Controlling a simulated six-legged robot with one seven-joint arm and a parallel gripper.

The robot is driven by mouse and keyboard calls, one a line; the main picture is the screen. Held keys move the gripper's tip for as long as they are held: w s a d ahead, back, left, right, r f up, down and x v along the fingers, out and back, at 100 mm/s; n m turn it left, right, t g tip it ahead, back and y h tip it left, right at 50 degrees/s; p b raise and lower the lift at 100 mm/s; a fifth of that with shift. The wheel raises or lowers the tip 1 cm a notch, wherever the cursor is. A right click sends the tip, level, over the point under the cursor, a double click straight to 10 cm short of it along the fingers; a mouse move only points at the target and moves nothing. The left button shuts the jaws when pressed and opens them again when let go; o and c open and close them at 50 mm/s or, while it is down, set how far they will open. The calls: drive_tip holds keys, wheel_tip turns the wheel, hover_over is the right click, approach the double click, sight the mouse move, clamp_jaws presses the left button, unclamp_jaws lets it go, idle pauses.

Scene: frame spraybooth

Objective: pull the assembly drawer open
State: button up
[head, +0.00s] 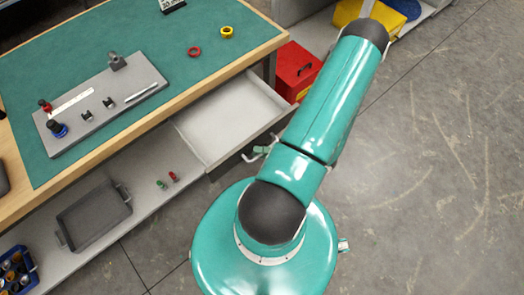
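The assembly drawer (232,118) stands pulled out from under the workbench, in the middle of the head view. Its pale inside shows and looks empty. Its dark front (228,163) faces the floor on the right, and part of the drawer's right end lies behind my arm. A drawer handle (250,157) shows on the front, with a small green piece (263,150) at it; I cannot tell what that piece is. My teal arm reaches past the drawer to the upper right and leaves the picture at the top. My gripper is outside the picture.
The workbench (140,42) has a green mat and a grey fixture plate (100,108). A lower shelf (140,165) holds a dark tray (93,217) and small parts. A red box (296,70) stands beyond the drawer. The concrete floor (435,190) at right is clear.

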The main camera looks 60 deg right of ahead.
drive_tip(key=v, duration=1.4)
drive_tip(key=shift+r, duration=0.15)
